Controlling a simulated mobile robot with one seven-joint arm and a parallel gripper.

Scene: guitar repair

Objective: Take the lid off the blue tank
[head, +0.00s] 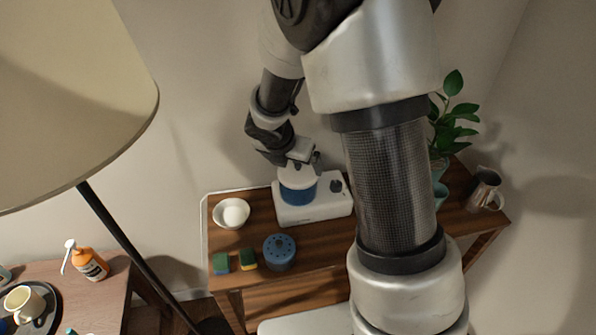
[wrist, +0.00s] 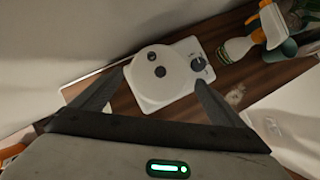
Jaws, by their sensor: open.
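The blue tank (head: 297,194) sits on a white machine base (head: 325,206) on the wooden table. Its white round lid (head: 293,178) is on top of it. In the wrist view the lid (wrist: 150,90) shows from above as a white disc with a small dark knob at its centre. The tank is hidden under it there. My gripper (head: 304,164) is just above the lid in the head view. In the wrist view my gripper (wrist: 160,80) is open and empty, with one finger on each side of the lid. I cannot tell if they touch it.
On the table stand a white bowl (head: 231,213), a blue lidded pot (head: 279,251), two sponges (head: 247,260), a metal pitcher (head: 485,189) and a potted plant (head: 455,128). A lamp shade (head: 70,100) hangs at the left. Some bare wood shows right of the machine.

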